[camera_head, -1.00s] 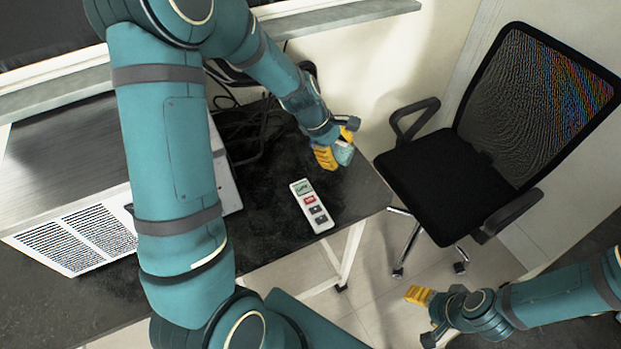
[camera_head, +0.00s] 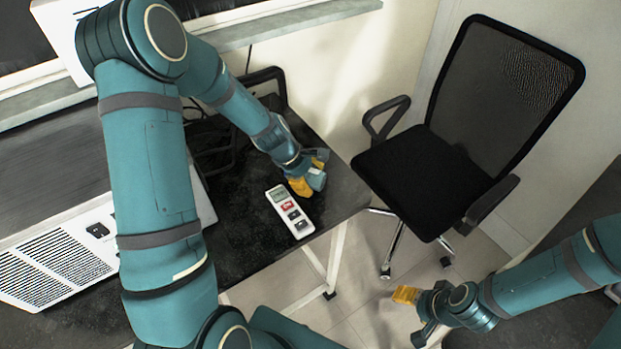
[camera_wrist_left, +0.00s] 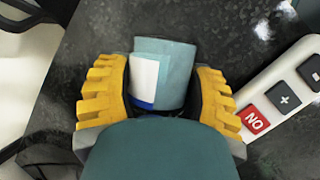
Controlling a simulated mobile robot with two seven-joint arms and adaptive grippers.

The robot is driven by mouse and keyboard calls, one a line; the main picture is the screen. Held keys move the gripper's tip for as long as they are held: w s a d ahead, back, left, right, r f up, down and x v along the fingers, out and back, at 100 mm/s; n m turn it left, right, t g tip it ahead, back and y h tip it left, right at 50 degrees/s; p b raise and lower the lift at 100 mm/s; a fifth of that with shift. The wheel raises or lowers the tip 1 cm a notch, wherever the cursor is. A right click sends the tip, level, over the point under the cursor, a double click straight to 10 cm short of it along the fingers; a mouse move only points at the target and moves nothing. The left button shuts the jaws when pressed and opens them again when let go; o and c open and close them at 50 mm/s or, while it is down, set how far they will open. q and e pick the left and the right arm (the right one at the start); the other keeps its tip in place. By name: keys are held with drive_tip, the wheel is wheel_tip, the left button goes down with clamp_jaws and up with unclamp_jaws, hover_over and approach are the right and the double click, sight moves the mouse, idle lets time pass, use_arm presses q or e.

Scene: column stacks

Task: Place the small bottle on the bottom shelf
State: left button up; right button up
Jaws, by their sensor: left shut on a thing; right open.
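The small bottle is teal with a white and blue label. It shows in the left wrist view (camera_wrist_left: 178,72) between the two yellow fingers, and a small part of it shows in the head view (camera_head: 317,179). My left gripper (camera_head: 311,173) is shut on it over the right end of the dark table. The bottle's far end and any gap to the table are hard to judge. My right gripper (camera_head: 411,315) is open and empty at the lower right, away from the table. I cannot tell which surface is the bottom shelf.
A white device with coloured buttons (camera_head: 290,211) lies on the dark table (camera_head: 250,238) near the left gripper. A white vented box (camera_head: 62,262) stands at left. Black cables lie behind my left forearm. An office chair (camera_head: 425,180) stands right of the table. A ledge (camera_head: 290,22) runs above.

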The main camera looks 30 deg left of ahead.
use_arm(q)
drive_tip(key=shift+f, duration=0.2)
drive_tip(key=o, duration=1)
drive_tip(key=shift+o, duration=0.2)
drive_tip(key=shift+r, duration=0.15)
